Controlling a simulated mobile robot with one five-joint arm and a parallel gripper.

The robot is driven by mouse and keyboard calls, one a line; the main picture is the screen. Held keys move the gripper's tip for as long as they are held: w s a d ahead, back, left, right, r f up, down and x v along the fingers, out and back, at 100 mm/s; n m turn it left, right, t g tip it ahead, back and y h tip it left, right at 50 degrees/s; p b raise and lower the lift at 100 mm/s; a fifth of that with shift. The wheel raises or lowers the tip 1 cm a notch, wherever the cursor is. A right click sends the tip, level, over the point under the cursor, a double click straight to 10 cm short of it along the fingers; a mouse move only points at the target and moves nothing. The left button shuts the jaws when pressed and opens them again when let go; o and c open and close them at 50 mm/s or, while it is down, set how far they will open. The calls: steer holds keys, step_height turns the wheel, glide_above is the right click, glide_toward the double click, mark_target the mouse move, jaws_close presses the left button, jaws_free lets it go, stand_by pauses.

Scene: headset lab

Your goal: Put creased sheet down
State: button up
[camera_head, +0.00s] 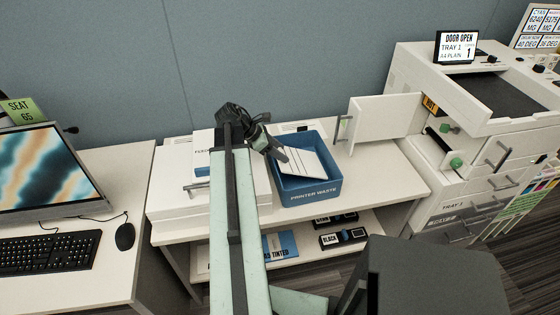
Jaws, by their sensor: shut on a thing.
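A white creased sheet (306,163) with dark lines across it is at the mouth of the blue bin (312,195) marked PRINTER WASTE. My gripper (282,156) is shut on the sheet's left edge. The sheet is tilted, and its lower part sits within the bin's rim as seen from here. I cannot tell whether it touches the bin's floor or walls. My arm comes up from the bottom of the picture and hides part of the table left of the bin.
A white box with a handle (199,187) stands left of the bin. The printer (470,120) at the right has an open door (379,121) near the bin. Toner boxes (342,238) lie on the lower shelf. A desk with a keyboard (45,252) is at the left.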

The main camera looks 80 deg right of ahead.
step_height(320, 180, down, 2)
steer(key=shift+f+b, duration=0.2)
steer(key=shift+b, duration=0.3)
steer(key=shift+r, duration=0.2)
steer(key=shift+f, duration=0.15)
steer(key=o, duration=1.5)
steer(key=shift+c, duration=0.2)
steer(key=shift+r+p, duration=0.4)
steer(key=shift+p, duration=0.05)
steer(key=p+v, duration=0.8)
steer(key=v, duration=0.3)
steer(key=shift+d, duration=0.1)
steer(key=shift+w+r, duration=0.2)
steer(key=shift+w, duration=0.1)
